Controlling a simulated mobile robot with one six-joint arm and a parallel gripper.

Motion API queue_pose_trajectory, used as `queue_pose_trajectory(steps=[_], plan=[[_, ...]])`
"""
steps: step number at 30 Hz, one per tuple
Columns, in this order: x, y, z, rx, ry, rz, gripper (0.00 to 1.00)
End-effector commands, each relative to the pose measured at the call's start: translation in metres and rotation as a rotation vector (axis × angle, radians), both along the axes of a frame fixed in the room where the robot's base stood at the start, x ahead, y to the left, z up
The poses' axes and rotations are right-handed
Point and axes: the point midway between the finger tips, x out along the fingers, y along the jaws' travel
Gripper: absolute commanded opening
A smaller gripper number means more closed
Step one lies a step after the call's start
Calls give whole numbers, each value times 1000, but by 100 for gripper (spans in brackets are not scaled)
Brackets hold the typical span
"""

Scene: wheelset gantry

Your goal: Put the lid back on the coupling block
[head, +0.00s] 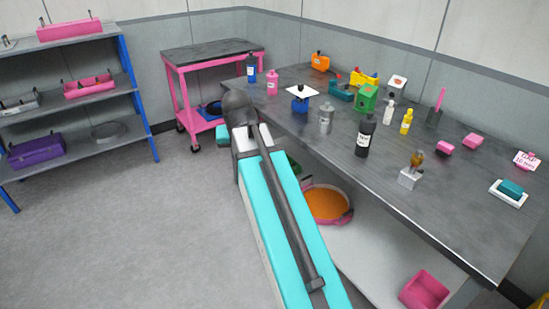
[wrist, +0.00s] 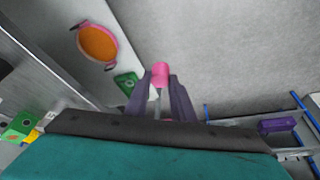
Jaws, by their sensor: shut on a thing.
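My gripper (wrist: 160,84) shows in the wrist view, its two grey-purple fingers shut on a small pink piece (wrist: 160,71) with a pale stem between them. The piece is clear of any surface that I can see, with grey floor behind it. Whether it is the lid I cannot tell for sure. In the head view my arm hides the gripper and the piece. A green block (head: 366,97) with a round orange mark stands on the bench; it also shows at the wrist view's left edge (wrist: 20,125). I cannot tell whether it is the coupling block.
The grey bench (head: 440,215) holds several bottles and small blocks, including a black bottle (head: 366,136) near its front edge. Below it sits a round orange pan (head: 327,204). A pink cart (head: 174,90) and a blue-framed shelf (head: 135,85) stand left. Floor between is clear.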

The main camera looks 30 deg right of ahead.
Motion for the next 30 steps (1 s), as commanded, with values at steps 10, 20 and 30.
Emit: queue_pose_trajectory(steps=[10,20,30], plan=[[33,110,9,0,-1,326,2],[37,143,12,0,0,421,2],[37,142,12,0,0,418,2]])
